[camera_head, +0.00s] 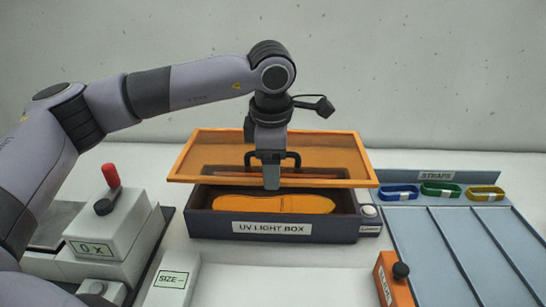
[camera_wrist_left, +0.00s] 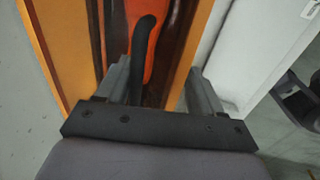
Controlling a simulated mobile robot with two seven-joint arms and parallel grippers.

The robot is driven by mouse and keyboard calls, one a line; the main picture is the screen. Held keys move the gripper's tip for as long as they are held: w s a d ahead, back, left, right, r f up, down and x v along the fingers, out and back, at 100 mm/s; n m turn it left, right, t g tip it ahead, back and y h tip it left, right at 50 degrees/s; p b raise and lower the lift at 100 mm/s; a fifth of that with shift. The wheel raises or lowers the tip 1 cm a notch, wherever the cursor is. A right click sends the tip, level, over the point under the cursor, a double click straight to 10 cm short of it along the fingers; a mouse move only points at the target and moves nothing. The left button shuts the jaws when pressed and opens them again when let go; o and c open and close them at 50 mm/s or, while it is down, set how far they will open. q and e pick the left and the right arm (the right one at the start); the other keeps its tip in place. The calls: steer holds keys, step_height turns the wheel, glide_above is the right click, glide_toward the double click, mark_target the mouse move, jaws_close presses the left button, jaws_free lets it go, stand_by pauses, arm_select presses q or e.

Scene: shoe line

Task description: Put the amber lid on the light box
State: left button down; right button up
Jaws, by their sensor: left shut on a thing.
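The amber lid (camera_head: 340,157) is a see-through panel in an orange frame with a black handle (camera_head: 295,160). My left gripper (camera_head: 271,180) is shut on this handle and holds the lid over the dark light box (camera_head: 200,226). The lid's front edge shows above the box's front rim, with a gap between them. An orange shoe sole (camera_head: 285,204) lies inside the box. In the left wrist view the handle (camera_wrist_left: 146,45) runs between the fingers, and the lid's frame (camera_wrist_left: 50,45) lies beyond. The lid hides the box's back part. My right gripper is out of view.
A small unit with a round white button (camera_head: 369,210) adjoins the box's right side. A blue-grey divided tray (camera_head: 435,240) with several straps stands right. An orange block with a black knob (camera_head: 400,270) is at front right. Grey-white devices (camera_head: 120,225) stand left.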

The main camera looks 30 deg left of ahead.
arm_select(q)
steer(key=shift+s+f, duration=0.1)
steer(key=shift+f, duration=0.3)
step_height(320, 180, down, 8)
steer(key=b, duration=0.5)
steer(key=shift+r, duration=0.2)
steer(key=shift+c, duration=0.3)
jaws_free()
